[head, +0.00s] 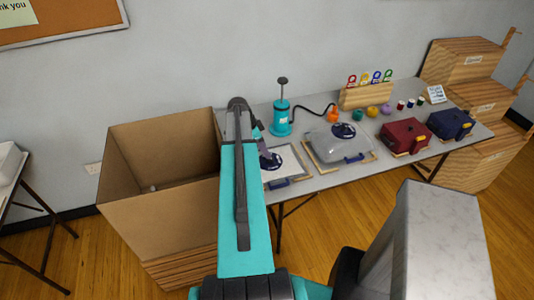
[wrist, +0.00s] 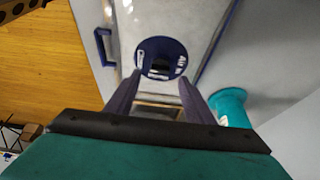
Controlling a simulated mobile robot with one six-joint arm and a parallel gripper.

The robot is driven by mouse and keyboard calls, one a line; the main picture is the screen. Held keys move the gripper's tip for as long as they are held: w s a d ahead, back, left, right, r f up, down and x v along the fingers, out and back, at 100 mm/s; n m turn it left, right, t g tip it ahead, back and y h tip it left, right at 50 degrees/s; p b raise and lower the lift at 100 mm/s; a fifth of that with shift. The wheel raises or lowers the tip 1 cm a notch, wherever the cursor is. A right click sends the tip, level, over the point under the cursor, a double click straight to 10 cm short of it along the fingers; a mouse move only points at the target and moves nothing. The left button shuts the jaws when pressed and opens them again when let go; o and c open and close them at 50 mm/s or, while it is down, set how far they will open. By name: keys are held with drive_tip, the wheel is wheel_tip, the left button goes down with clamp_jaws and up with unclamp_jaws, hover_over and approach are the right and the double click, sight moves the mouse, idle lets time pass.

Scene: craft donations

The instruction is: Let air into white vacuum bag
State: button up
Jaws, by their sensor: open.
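The white vacuum bag (head: 289,160) lies flat on the grey table, partly hidden by my arm in the head view. It has a dark blue round valve (head: 270,162) and a blue clip (head: 279,183) at its front edge. In the wrist view the pale bag (wrist: 199,22) fills the upper middle, with its round valve (wrist: 161,58) just beyond my fingertips. My gripper (wrist: 160,82) is open and empty, its fingers on either side of the valve's near part. The gripper also shows in the head view (head: 264,148), above the bag. I cannot tell whether it touches the valve.
A teal pump (head: 281,118) stands behind the bag. A puffed clear bag (head: 326,145) lies to the right, then a red case (head: 404,136) and a blue case (head: 450,124). A tall open cardboard box (head: 158,207) stands left of the table.

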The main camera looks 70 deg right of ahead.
drive_tip(key=shift+p+x, duration=0.75)
drive_tip(key=shift+x, duration=1.6)
drive_tip(key=c, duration=1)
drive_tip(key=shift+c, duration=0.2)
